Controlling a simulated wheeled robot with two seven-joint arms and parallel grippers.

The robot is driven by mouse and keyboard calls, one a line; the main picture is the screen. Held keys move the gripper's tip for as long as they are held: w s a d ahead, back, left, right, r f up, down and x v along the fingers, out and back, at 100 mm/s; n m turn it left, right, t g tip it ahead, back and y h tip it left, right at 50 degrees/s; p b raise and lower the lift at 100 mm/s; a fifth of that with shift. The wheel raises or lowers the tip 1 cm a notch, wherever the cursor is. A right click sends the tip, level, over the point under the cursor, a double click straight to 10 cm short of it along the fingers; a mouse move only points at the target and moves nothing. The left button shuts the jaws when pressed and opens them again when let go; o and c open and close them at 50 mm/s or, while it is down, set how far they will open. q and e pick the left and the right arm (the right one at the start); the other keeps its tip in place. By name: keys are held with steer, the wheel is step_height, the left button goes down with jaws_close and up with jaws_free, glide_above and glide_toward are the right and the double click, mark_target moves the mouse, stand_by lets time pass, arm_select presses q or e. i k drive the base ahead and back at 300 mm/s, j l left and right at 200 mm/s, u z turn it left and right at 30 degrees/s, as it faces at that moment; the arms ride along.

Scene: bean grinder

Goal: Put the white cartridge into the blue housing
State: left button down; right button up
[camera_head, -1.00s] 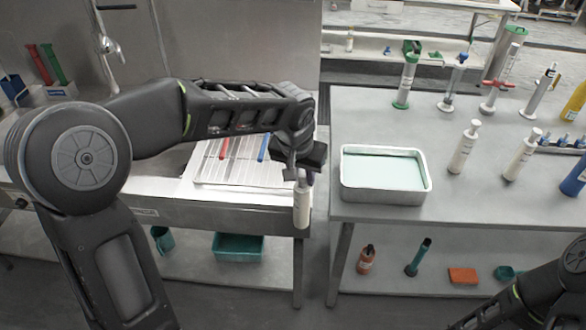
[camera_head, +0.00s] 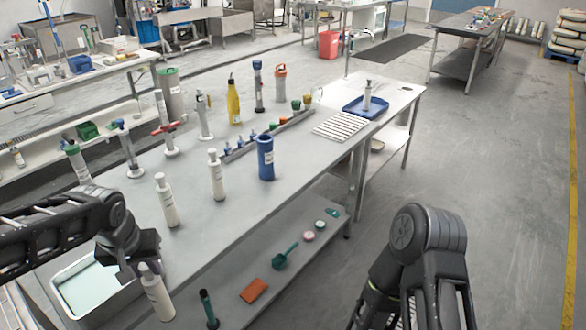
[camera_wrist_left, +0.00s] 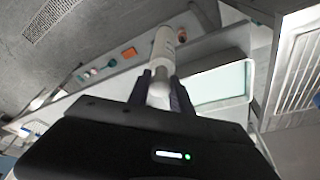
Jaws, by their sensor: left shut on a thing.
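My left gripper (camera_head: 142,264) is shut on a white cartridge (camera_head: 157,293) at the lower left of the head view. The cartridge is roughly upright, beside the right end of the liquid-filled tray. In the left wrist view the cartridge (camera_wrist_left: 162,48) shows between the two fingers (camera_wrist_left: 160,88). The blue housing (camera_head: 265,158) stands upright on the grey table, apart from the gripper, farther back and to the right. Its inside cannot be made out. My right arm shows at the lower right, but its gripper is out of the picture.
Two other white bottles (camera_head: 166,202) (camera_head: 217,176) stand on the table between the held cartridge and the housing. A metal tray (camera_head: 62,269) of pale liquid is at the left. A rack (camera_head: 262,138), a yellow bottle (camera_head: 234,102) and a blue tray (camera_head: 362,113) lie beyond.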

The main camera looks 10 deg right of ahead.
mark_target(266, 173)
steer(key=i+l+z, duration=0.25)
steer(key=i+l, duration=0.4)
steer(key=i+l+z, duration=0.3)
steer(key=i+l, duration=0.25)
steer(key=i, duration=0.1)
